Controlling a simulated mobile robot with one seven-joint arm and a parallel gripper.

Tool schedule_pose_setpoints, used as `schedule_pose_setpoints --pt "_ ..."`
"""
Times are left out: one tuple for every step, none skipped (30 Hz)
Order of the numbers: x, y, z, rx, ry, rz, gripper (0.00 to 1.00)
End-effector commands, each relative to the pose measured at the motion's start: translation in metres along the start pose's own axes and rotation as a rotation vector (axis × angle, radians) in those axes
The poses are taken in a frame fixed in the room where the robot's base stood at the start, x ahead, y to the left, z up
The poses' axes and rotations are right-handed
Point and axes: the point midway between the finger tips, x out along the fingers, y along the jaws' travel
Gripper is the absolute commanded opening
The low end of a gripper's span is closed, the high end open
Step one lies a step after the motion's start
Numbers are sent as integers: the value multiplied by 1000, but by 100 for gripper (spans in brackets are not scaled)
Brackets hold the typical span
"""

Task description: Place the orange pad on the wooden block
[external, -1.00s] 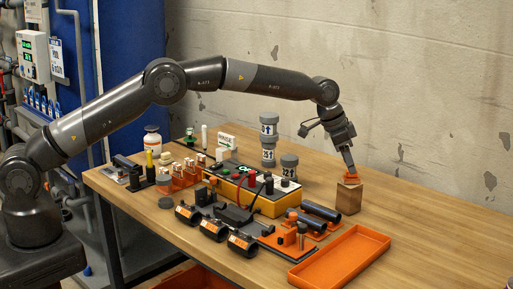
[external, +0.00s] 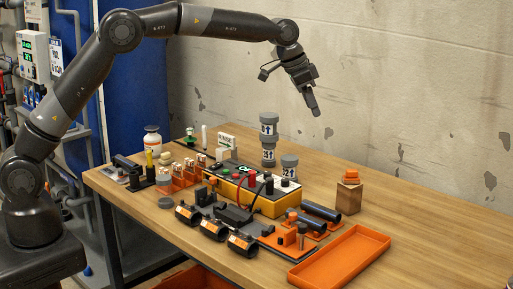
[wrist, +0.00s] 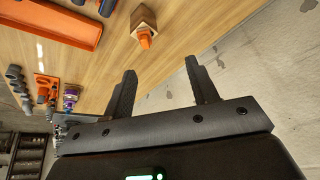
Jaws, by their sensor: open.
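The orange pad (external: 350,177) sits on top of the wooden block (external: 348,198), near the right side of the table. In the wrist view the pad (wrist: 145,42) shows against the block (wrist: 142,18), well away from my fingers. My gripper (external: 315,108) is raised high above the table, up and to the left of the block. In the wrist view its two fingers (wrist: 162,85) are spread apart with nothing between them.
An empty orange tray (external: 340,258) lies at the front right of the table. A yellow-sided box (external: 245,195) and several black pipes crowd the middle. The table right of the block is clear.

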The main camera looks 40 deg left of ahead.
Motion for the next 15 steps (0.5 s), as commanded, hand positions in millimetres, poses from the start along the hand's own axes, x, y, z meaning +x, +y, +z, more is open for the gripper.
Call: schedule_pose_setpoints --pt "-25 -9 11 -21 5 -14 54" --pt "-36 -13 18 -33 6 -22 54" --pt "-51 -19 29 -49 6 -31 54" --pt "-62 -23 37 -62 7 -39 54" --pt "-74 -26 45 -74 9 -46 54" --pt "-88 -31 57 -92 10 -56 54" --pt "-98 -34 66 -105 11 -63 54" --pt "-108 -37 75 -117 12 -70 54" --pt "-122 -40 87 -134 15 -80 54" --pt "-131 -43 97 -148 16 -87 54" --pt "-141 -45 107 -161 17 -94 54" --pt "-153 -47 121 -178 20 -103 54" --pt "-162 -48 132 -192 21 -110 54" --pt "-170 -49 143 -205 22 -117 54" --pt "-180 -50 158 -223 23 -126 54"
